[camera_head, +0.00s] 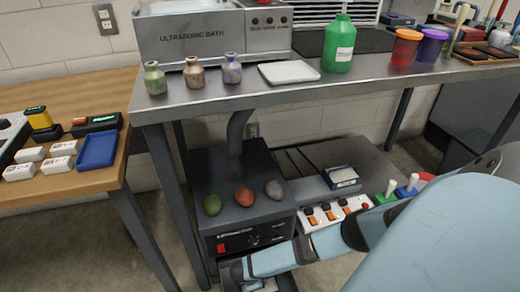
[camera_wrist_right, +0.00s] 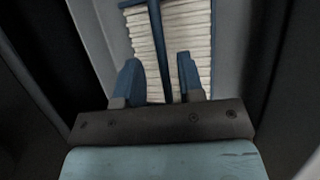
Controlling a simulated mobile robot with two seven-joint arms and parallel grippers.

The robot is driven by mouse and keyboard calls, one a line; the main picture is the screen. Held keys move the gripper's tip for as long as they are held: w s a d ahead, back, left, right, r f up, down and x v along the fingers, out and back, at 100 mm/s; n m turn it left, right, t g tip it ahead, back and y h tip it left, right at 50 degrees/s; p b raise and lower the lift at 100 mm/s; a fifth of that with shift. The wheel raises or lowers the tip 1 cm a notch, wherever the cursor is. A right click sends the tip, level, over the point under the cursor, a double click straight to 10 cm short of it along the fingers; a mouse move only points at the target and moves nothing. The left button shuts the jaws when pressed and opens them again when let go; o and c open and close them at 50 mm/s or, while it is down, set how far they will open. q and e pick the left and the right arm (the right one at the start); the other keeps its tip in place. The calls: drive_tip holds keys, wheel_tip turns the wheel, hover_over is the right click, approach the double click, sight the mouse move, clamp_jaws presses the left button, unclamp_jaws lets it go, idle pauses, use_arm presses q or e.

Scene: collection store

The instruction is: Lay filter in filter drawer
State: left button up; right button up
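The filter (camera_wrist_right: 192,40) shows in the right wrist view as white pleats in a blue frame, with a blue bar across its middle. It lies between the grey walls of the filter drawer (camera_wrist_right: 103,35). My right gripper (camera_wrist_right: 159,66) is open above it, one blue finger on each side of the bar, with small gaps visible. In the head view my right arm reaches down to the front of the black unit (camera_head: 225,225), where the open drawer (camera_head: 288,284) is mostly cut off and hidden. My left gripper is not in view.
Several small stones, one of them red (camera_head: 244,196), lie on the black unit. A power strip (camera_head: 335,213) is beside it. The steel bench (camera_head: 210,108) above carries vases, a white tray (camera_head: 289,72) and a green bottle (camera_head: 339,45). A wooden table (camera_head: 75,185) stands at left.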

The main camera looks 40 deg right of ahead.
drive_tip(key=p+v, duration=0.1)
drive_tip(key=v, duration=0.2)
drive_tip(key=shift+d+r, duration=0.1)
drive_tip(key=shift+d, duration=0.05)
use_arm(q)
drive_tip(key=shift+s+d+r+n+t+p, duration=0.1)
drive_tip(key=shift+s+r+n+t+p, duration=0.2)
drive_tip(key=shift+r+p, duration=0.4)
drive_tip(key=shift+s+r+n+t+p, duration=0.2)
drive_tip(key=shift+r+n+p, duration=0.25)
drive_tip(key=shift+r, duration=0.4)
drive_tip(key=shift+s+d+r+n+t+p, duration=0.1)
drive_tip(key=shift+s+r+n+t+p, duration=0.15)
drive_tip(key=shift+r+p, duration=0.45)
use_arm(e)
drive_tip(key=v, duration=0.7)
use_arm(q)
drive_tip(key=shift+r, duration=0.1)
